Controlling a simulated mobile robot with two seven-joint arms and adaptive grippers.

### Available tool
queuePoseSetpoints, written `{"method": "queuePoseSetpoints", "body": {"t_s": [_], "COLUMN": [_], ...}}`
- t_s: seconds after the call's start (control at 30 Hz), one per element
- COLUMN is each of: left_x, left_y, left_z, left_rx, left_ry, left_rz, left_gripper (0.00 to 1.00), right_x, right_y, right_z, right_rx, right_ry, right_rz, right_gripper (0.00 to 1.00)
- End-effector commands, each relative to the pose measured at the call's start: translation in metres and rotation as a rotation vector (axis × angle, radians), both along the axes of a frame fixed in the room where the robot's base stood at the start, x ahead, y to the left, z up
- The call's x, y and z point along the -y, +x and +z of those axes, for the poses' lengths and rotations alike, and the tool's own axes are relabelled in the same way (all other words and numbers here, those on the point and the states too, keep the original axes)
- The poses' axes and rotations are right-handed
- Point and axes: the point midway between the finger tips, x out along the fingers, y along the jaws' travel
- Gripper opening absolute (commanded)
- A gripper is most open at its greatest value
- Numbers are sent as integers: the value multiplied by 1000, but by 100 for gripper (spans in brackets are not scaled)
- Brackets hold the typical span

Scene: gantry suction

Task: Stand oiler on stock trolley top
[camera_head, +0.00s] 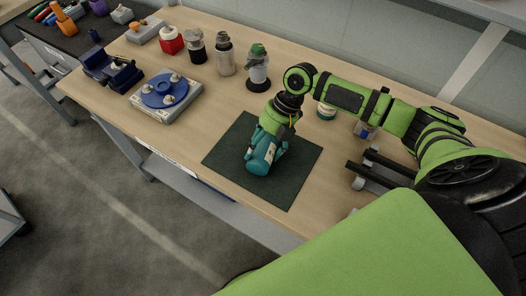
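My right gripper (265,148) points down over a dark green mat (225,152) on the wooden bench. I cannot single out the oiler for sure. Several bottle-like things stand upright at the back: a black one with a grey top (196,47), a pale one with a grey cap (225,56) and a clear one with a green cap (258,68). A grey frame edge at lower left (11,222) may belong to the trolley. My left gripper is out of view.
A dark rack (372,172) stands right of the mat. A second bench with bins is at upper left. Open floor lies at lower left.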

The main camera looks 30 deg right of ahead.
Motion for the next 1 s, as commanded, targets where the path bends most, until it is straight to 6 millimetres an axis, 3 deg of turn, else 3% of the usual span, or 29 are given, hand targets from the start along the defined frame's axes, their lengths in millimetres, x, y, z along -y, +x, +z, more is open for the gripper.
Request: {"method": "queuePoseSetpoints", "body": {"t_s": [0.03,0.07,0.47,0.83,1.0], "left_x": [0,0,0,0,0], "left_y": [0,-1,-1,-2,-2], "left_z": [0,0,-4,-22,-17], "left_rx": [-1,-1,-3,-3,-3], "left_ry": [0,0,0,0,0], "left_rz": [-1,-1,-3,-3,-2], "left_gripper": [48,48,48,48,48], "right_x": [0,0,-1,0,0], "right_y": [0,-1,1,1,1], "right_z": [-1,-1,8,77,104], "right_rx": [-1,-1,4,6,2], "right_ry": [-1,-1,2,1,1], "right_rz": [0,0,2,0,0], "right_gripper": [32,21,20,20,20]}}
